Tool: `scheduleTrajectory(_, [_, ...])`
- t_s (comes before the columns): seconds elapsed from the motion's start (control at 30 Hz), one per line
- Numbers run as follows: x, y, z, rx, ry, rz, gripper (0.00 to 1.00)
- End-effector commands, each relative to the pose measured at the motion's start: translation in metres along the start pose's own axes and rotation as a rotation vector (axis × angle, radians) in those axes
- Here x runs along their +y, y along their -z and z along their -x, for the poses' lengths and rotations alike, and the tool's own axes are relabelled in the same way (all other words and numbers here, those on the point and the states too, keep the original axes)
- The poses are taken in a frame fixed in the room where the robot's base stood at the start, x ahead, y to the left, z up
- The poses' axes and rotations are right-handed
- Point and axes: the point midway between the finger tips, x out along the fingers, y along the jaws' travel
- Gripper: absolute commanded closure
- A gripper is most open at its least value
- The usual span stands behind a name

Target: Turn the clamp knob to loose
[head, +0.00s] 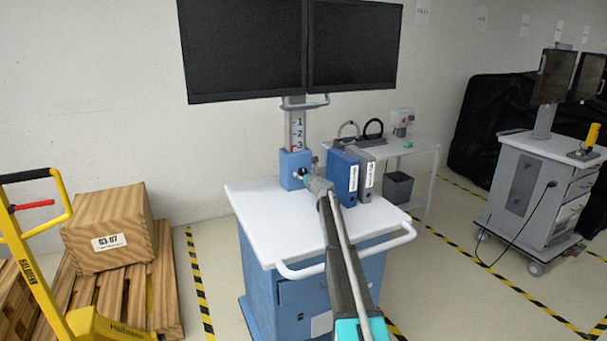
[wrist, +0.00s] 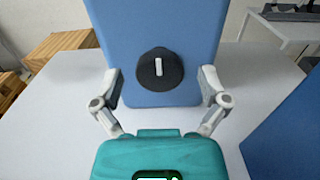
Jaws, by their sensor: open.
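The clamp knob (wrist: 150,80) is a round black dial with a white bar, on the front of a blue clamp block (wrist: 190,40). The white bar stands about upright in the wrist view. In the head view the blue block (head: 287,170) sits at the foot of the monitor column, and my arm partly hides the knob. My gripper (wrist: 160,77) is open, with one finger on each side of the knob and a gap on both sides. It faces the block; it also shows in the head view (head: 304,176).
The column scale (head: 297,128) reads 1, 2, 3, with a red mark near 3. Two monitors (head: 300,45) hang above. Binders (head: 343,176) stand right of the block on the white cart top (head: 252,205). A push handle (head: 345,258) runs along the cart's front.

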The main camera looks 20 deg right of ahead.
Motion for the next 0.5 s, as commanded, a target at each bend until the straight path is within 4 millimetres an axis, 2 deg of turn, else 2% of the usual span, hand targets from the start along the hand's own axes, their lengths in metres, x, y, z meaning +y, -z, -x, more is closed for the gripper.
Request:
scheduleTrajectory(0.17, [-0.0005,0.0,-0.0094,0.0,0.0,0.0,0.06])
scheduleTrajectory(0.5, [-0.0008,0.0,-0.0097,0.0,0.001,0.0,0.08])
